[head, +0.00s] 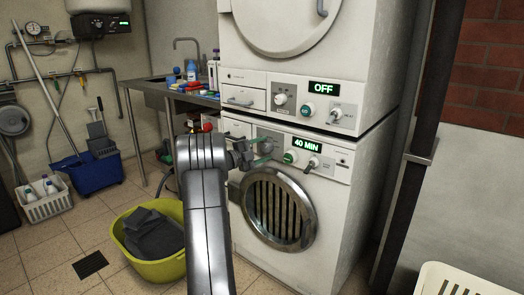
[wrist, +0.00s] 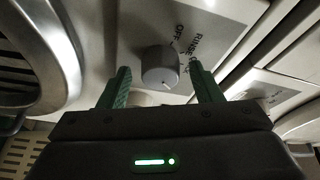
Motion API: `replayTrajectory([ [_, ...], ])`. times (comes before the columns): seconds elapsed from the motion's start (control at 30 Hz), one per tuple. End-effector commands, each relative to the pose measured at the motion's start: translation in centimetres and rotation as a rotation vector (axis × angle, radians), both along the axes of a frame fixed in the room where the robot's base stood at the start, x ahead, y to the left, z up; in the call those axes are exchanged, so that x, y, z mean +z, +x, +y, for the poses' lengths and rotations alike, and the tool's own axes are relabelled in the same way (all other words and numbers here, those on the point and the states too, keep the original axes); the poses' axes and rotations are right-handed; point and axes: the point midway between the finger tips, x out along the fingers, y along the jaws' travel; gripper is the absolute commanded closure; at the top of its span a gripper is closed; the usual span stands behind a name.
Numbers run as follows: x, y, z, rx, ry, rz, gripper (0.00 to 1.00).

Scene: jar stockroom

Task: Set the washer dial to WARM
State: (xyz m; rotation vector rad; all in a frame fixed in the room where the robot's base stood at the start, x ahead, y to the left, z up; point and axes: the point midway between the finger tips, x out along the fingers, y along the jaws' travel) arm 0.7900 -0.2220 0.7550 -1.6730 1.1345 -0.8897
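The washer (head: 335,215) is the lower white machine in the head view, with a lit display reading 40 MIN. Its grey dial (wrist: 160,66) shows in the wrist view. The panel around it reads OFF and RINSE; other lettering is cut off or unreadable, and I cannot see WARM. A small pale mark shows low on the dial. My gripper (head: 264,150) is at the left part of the washer's panel and largely hides the dial in the head view. Its green fingers are open, one either side of the dial, with gaps showing; I cannot tell their depth against it.
A second white machine (head: 370,60) with an OFF display sits on top. The washer's round door (head: 278,208) is below the panel. A yellow-green tub (head: 155,270) with dark cloth stands on the floor at left. A white basket (head: 470,280) is at lower right.

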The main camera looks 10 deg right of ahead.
Motion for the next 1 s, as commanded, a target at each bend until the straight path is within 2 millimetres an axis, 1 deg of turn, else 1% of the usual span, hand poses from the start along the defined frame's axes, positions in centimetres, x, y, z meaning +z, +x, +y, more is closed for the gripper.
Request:
replayTrajectory([
  [0.23, 0.1, 0.0, 0.2, 0.001, -0.001, 0.000, 0.41],
  [0.37, 0.2, -0.4, 1.5, 0.002, 0.000, -0.001, 0.41],
  [0.47, 0.1, -1.0, 3.4, 0.004, -0.001, 0.000, 0.41],
  [0.7, -0.4, -2.8, 8.7, 0.004, 0.000, 0.001, 0.41],
  [0.8, -0.6, -3.5, 10.5, 0.003, 0.000, 0.000, 0.41],
  [0.9, -0.8, -3.9, 11.8, 0.002, -0.001, 0.001, 0.41],
  [1.0, -0.9, -4.2, 12.6, 0.001, -0.001, 0.001, 0.41],
])
